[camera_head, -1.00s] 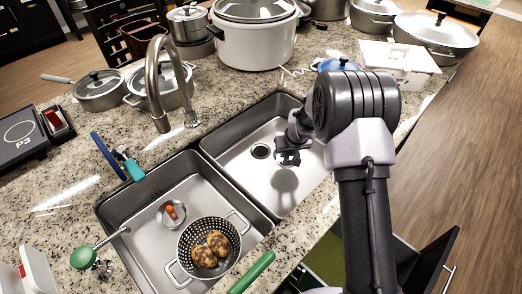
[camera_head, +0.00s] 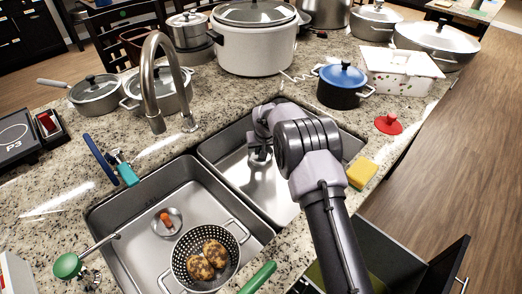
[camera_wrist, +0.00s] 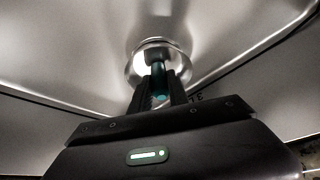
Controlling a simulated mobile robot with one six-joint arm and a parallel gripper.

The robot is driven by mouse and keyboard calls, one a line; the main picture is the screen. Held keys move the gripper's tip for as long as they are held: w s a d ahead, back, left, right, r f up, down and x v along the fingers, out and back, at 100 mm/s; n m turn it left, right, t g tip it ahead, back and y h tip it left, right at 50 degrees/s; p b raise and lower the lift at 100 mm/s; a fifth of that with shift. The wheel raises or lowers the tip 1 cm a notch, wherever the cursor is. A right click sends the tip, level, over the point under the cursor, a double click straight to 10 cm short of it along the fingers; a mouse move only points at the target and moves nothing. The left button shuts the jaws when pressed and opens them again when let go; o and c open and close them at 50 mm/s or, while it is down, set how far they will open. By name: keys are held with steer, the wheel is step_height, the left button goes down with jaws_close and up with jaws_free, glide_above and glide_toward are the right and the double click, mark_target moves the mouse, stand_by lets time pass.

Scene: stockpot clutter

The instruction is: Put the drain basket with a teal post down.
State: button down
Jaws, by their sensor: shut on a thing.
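The drain basket with a teal post (camera_wrist: 136,66) is a shiny round metal cup, seen under my gripper in the wrist view. My gripper (camera_wrist: 158,92) is shut on its teal post (camera_wrist: 158,72). In the head view my gripper (camera_head: 259,152) is low in the right sink basin (camera_head: 286,205), over where the drain was visible earlier. My gripper and arm mostly hide the basket and the drain there. I cannot tell whether the basket touches the basin floor.
The left basin (camera_head: 128,240) holds a drain basket with an orange-red post (camera_head: 166,221) and a colander (camera_head: 228,262) with browned food. The faucet (camera_head: 151,85) arches behind. A yellow sponge (camera_head: 361,173), red lid (camera_head: 388,124) and blue-lidded pot (camera_head: 342,85) stand right of the sink.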

steer(key=c, duration=1.3)
jaws_free()
steer(key=shift+o, duration=0.2)
steer(key=s+d+r+m+p, duration=0.15)
steer(key=s+r, duration=0.25)
steer(key=r, duration=0.6)
steer(key=s+d+r+n+p, duration=0.1)
steer(key=s+d+r+p, duration=0.2)
steer(key=r, duration=0.7)
steer(key=s+d+r+m, duration=0.3)
steer(key=s+d+r, duration=0.1)
steer(key=s+r, duration=0.95)
steer(key=s+d+m+t+y, duration=0.1)
steer(key=s+d+m, duration=0.1)
steer(key=s, duration=2.3)
steer(key=shift+r+m, duration=0.25)
steer(key=shift+m, duration=0.3)
